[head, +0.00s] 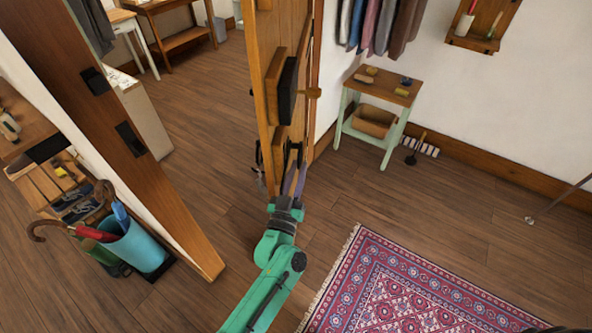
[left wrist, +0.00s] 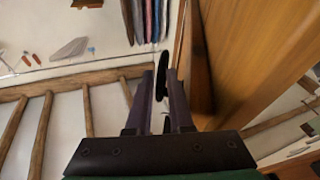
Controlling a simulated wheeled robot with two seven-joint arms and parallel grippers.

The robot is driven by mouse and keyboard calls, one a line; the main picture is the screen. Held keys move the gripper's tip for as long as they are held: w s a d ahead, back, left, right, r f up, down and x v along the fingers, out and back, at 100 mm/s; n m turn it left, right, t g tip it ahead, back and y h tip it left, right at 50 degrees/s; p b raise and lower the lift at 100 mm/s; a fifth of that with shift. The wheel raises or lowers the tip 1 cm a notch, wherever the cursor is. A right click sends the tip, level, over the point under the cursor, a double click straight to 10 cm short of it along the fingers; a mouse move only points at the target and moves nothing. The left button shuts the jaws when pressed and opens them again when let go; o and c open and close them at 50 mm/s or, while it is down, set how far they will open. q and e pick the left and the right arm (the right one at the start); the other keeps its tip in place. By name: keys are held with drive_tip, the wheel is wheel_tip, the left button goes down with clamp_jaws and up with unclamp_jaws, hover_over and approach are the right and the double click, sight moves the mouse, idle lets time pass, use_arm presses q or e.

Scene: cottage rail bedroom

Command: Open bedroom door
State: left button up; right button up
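The wooden bedroom door (head: 258,75) stands ajar, seen nearly edge-on in the head view, with a wide gap between it and the dark door post on the left. In the left wrist view the door (left wrist: 255,50) fills the upper right. My left gripper (head: 293,170) is low at the door's right side. Its fingers (left wrist: 162,85) are apart, with a pale gap between them. A dark, rounded piece, perhaps a handle, shows near the fingertips; I cannot tell whether they touch it. My right gripper is not in view.
The door post (head: 130,125) and a blue umbrella bin (head: 138,245) stand left of the gap. A small green-legged table (head: 388,88) is against the right wall. A red patterned rug (head: 400,290) lies front right. Wooden floor between door and post is clear.

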use_arm(q)
drive_tip(key=shift+a, duration=0.2)
idle(0.5)
drive_tip(key=b+v, duration=0.3)
drive_tip(key=v, duration=1.1)
drive_tip(key=shift+s, duration=0.3)
drive_tip(key=shift+a, duration=0.1)
